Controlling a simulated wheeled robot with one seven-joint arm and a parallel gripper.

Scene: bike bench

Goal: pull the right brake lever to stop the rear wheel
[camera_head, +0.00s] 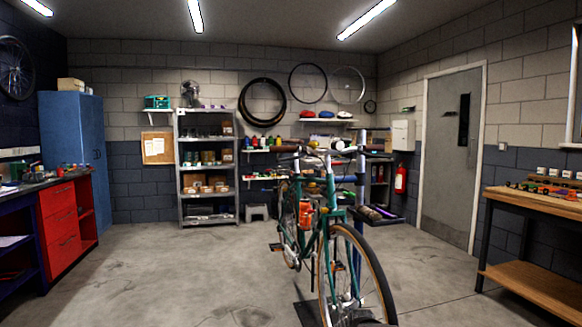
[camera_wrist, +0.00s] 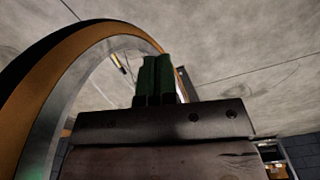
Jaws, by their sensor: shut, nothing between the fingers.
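The teal bicycle (camera_head: 325,225) is held upright in mid-room in the head view, its front wheel (camera_head: 375,265) toward me. Its handlebar (camera_head: 322,151) has dark grips at both ends; the brake levers are too small to make out. The rear wheel (camera_head: 288,240) is partly hidden behind the frame. In the wrist view my gripper (camera_wrist: 155,82) has its dark green fingers together, with nothing between them. A tan-walled bicycle wheel (camera_wrist: 52,88) curves close by on the left, apart from the fingers. No brake lever shows in the wrist view.
A wooden workbench (camera_head: 545,205) stands at right and a red drawer unit (camera_head: 62,222) at left. Grey shelves (camera_head: 208,165) stand at the back. The floor (camera_head: 170,275) left of the bicycle is clear. A blue post (camera_head: 361,180) rises beside the bicycle.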

